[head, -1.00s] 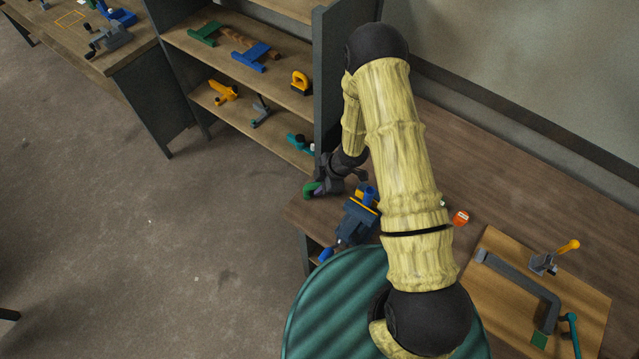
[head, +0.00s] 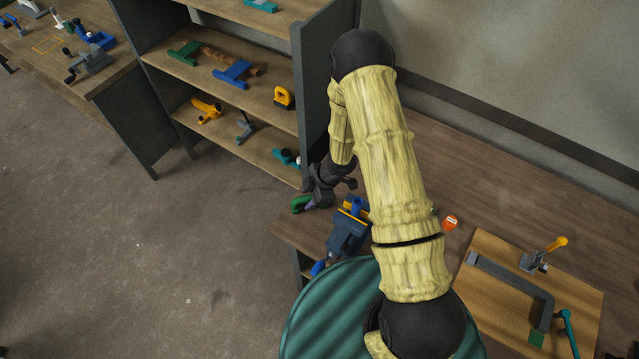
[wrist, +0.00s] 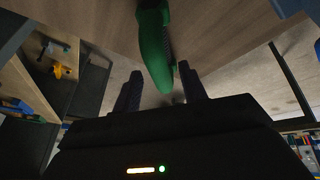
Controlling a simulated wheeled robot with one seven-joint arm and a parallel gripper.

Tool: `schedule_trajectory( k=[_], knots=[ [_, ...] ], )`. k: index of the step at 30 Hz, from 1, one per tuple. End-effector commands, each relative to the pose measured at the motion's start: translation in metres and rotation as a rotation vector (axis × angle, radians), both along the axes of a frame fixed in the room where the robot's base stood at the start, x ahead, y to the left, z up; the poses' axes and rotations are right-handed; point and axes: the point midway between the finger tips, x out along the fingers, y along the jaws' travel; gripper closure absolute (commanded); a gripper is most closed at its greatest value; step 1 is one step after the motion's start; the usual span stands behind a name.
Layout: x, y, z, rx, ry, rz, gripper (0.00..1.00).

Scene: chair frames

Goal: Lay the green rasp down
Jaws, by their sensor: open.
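The green rasp (head: 302,203) is at the far left corner of the workbench (head: 480,185), beside the shelf unit. In the wrist view the rasp (wrist: 154,40) stretches away from my gripper over a wooden surface, its near end between the fingers. My gripper (head: 322,194) is small and dark in the head view, low at the bench corner. In the wrist view my gripper (wrist: 160,88) has its two dark fingers apart, one on each side of the rasp's near end. Whether the rasp lies fully on the wood cannot be told.
A blue vise (head: 348,230) stands close to my gripper. A shelf unit (head: 315,100) with several tools rises just behind. An orange tape measure (head: 450,222) and a wooden board (head: 485,300) with a grey clamp frame lie right. A green round seat (head: 325,315) stands in front.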

Motion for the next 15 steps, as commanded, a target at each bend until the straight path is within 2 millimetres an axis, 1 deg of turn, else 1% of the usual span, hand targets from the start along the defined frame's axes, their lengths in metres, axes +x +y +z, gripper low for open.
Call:
schedule_trajectory(
  k=[5,12,15],
  knots=[
    [-0.001,-0.012,0.027,0.001,-0.004,-0.002,0.58],
    [-0.005,-0.031,0.072,0.000,-0.004,-0.002,0.58],
    [-0.006,-0.037,0.085,-0.001,-0.004,0.001,0.58]
  ],
)
